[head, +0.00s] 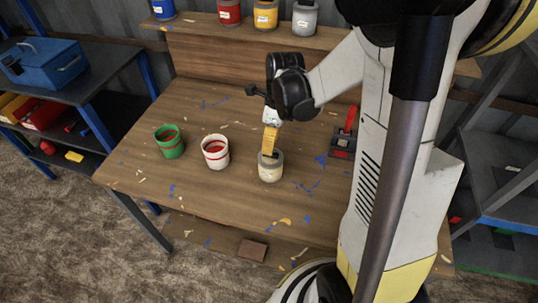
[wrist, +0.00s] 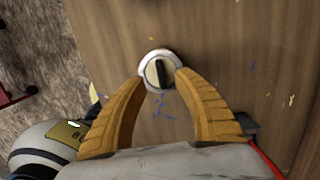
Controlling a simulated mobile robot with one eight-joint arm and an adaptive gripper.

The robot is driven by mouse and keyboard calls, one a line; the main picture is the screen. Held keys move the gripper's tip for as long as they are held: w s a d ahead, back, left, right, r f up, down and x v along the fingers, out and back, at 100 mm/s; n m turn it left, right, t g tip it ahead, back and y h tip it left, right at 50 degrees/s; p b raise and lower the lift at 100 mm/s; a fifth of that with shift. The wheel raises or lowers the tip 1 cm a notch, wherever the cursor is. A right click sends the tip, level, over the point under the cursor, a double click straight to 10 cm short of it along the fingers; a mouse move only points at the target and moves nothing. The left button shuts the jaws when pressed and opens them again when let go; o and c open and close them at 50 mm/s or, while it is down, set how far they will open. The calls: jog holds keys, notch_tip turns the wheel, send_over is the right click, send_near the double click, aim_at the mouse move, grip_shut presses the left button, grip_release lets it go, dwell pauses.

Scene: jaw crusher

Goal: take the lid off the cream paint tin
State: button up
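The cream paint tin (head: 271,174) stands upright on the wooden bench, right of the white tin. In the wrist view the tin's pale round top (wrist: 148,62) shows a lid (wrist: 153,78) with a dark bar-shaped knob (wrist: 161,72) across its middle. My gripper (head: 269,153) points down over this tin, its yellow fingers hiding part of the top. In the wrist view my gripper (wrist: 162,80) is open, with fingertips either side of the lid and a clear gap around the knob. I cannot tell whether the fingertips touch the tin.
Left on the bench stand a green tin (head: 169,143) and a white tin (head: 215,152), both red inside. A red-handled tool (head: 344,138) lies right of the cream tin. Several tins line the back shelf (head: 210,24). The front of the bench is mostly clear, with paint specks.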

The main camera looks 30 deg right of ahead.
aim_at(270, 165)
notch_tip(270, 165, down, 5)
jog(key=b, duration=0.2)
jog(key=shift+f+b, duration=0.2)
jog(key=shift+b, duration=0.1)
jog(key=shift+r, duration=0.1)
jog(key=shift+c, duration=0.4)
grip_shut()
